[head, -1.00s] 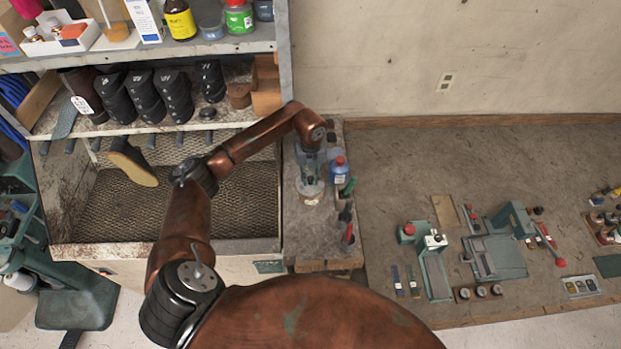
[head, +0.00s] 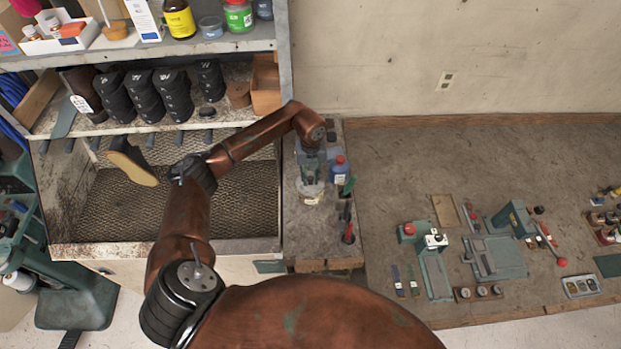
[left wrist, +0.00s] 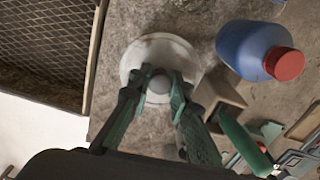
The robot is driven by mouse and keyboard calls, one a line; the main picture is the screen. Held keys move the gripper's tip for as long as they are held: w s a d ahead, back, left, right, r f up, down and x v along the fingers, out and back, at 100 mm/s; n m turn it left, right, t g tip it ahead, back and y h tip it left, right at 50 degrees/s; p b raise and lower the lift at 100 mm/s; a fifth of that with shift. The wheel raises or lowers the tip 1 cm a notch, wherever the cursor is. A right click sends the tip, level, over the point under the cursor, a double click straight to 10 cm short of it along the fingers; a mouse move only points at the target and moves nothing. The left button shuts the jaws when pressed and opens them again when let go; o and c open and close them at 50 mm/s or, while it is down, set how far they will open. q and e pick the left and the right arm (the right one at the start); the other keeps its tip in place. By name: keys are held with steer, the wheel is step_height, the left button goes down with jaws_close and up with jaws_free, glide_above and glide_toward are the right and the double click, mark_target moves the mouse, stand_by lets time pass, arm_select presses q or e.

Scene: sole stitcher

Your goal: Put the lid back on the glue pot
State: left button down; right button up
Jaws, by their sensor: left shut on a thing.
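My left gripper (head: 310,181) reaches down over the narrow bench strip right of the mesh bay. In the left wrist view its fingers (left wrist: 159,82) are shut on the round knob of a pale, disc-shaped lid (left wrist: 160,50). The lid also shows as a small whitish round under the gripper in the head view (head: 311,192). The lid hides most of what is beneath it, so I cannot make out the glue pot clearly or tell whether the lid touches its rim. My right gripper is not in view.
A blue bottle with a red cap (left wrist: 248,48) stands close to the right of the lid. Green- and red-handled tools (head: 348,232) stand in front of it. The mesh-floored bay (head: 195,210) lies left. Small presses (head: 495,257) occupy the right bench.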

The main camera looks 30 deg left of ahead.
arm_select(q)
steer(key=c, duration=1.7)
jaws_free()
steer(key=shift+o, duration=0.5)
steer(key=o, duration=0.4)
steer(key=shift+c, duration=0.2)
steer(key=shift+r, duration=0.15)
steer(key=shift+r+p, duration=1.9)
steer(key=shift+r, duration=1.5)
steer(key=shift+c, duration=0.3)
